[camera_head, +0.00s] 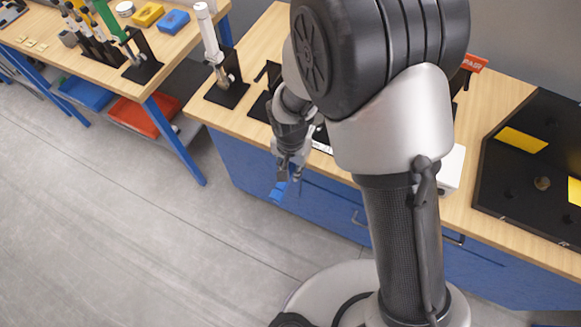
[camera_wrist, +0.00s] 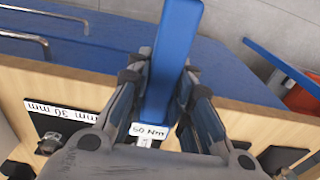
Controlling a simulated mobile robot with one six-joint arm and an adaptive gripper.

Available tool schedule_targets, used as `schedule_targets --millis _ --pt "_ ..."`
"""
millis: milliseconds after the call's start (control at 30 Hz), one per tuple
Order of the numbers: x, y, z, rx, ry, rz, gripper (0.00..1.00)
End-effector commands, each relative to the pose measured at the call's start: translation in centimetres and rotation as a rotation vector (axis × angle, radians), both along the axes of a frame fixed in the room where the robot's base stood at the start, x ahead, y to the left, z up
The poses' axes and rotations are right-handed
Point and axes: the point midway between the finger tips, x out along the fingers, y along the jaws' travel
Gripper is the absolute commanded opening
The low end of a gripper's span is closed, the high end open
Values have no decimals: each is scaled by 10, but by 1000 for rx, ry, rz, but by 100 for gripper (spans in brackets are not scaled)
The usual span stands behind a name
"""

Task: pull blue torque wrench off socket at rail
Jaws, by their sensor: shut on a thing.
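My gripper (camera_head: 291,168) is shut on the blue torque wrench (camera_head: 279,191) at the front edge of the near bench. In the wrist view the blue wrench (camera_wrist: 176,50) lies between the two fingers of my gripper (camera_wrist: 160,78). Its blue handle points away past the bench edge, and a white tag on it reads 50 Nm. The drive end of the wrench is hidden under my gripper, so I cannot tell whether it sits on a socket. A black plate (camera_wrist: 92,132) with a 30 mm label is at the left, with a metal part on it.
The wooden bench top (camera_head: 508,90) has blue drawers below. A white tool in a black stand (camera_head: 226,92) is left of my gripper. A black board (camera_head: 508,190) with yellow patches lies right. Another bench (camera_head: 95,70) with tools is at left. The floor (camera_head: 110,240) is clear.

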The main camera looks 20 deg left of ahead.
Motion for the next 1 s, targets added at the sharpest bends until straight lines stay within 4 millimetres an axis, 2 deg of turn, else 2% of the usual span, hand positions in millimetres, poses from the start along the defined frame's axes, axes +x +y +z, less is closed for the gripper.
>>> schedule_targets --millis 1000 --pt "24 -1 1 3 -3 1 0"
